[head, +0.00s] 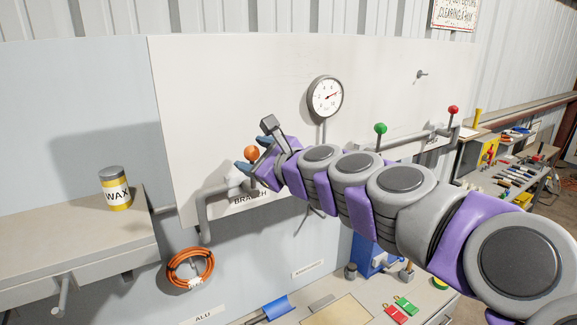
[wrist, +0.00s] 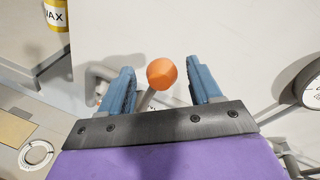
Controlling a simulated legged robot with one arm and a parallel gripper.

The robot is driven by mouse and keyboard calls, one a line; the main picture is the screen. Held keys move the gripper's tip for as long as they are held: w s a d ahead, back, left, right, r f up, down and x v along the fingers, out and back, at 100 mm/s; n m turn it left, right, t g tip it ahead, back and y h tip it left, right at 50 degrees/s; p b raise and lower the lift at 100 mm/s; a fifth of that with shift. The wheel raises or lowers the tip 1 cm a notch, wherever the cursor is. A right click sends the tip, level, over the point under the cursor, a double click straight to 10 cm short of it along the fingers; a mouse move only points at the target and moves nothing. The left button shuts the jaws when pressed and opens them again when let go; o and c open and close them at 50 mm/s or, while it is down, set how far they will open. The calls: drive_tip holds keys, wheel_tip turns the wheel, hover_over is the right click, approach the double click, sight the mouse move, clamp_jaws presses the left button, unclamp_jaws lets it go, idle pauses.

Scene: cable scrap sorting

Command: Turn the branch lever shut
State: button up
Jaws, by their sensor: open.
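The branch lever has an orange ball knob (head: 251,153) on a thin stem, above the pipe marked BRANCH (head: 250,198) on the white panel. In the head view the stem stands roughly upright. My gripper (head: 248,160) is at the lever with its blue fingers spread. In the wrist view the orange knob (wrist: 161,73) sits between the two fingers of my gripper (wrist: 160,87), with a gap on each side. The lower stem is partly hidden by the gripper's dark front plate.
A round gauge (head: 325,97) is on the panel right of the lever. A green-knob lever (head: 380,129) and a red-knob lever (head: 453,110) stand further right. A WAX can (head: 116,194) is on the left shelf (head: 75,226). An orange cable coil (head: 190,268) hangs below.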

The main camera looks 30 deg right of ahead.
drive_tip(key=b+v, duration=0.2)
drive_tip(key=v, duration=1.3)
drive_tip(key=shift+s, duration=0.2)
drive_tip(key=s+a+f+n+g+y+b, duration=0.1)
drive_tip(key=s+a+f+n+g+b, duration=0.25)
drive_tip(key=f, duration=0.65)
drive_tip(key=a+f+n+g+y+b, duration=0.1)
drive_tip(key=a+f+n+g+b, duration=0.25)
drive_tip(key=a+f+n, duration=0.55)
drive_tip(key=s+a+f+n+g+b, duration=0.1)
drive_tip(key=a+f+n+g+b, duration=0.2)
drive_tip(key=f, duration=0.9)
drive_tip(key=s+d+f+n+g+h+b, duration=0.1)
drive_tip(key=s+f+n+g+b, duration=0.3)
drive_tip(key=s+f, duration=0.4)
drive_tip(key=s+d+f+n+g+h+b, duration=0.1)
drive_tip(key=s+f+n+g+h+b, duration=0.2)
drive_tip(key=f, duration=1.2)
drive_tip(key=s+n+g+b, duration=0.1)
drive_tip(key=s+n+b, duration=0.2)
drive_tip(key=s, duration=0.3)
drive_tip(key=shift+s+d+n+h, duration=0.3)
drive_tip(key=shift+n+h, duration=0.1)
drive_tip(key=shift+n, duration=0.45)
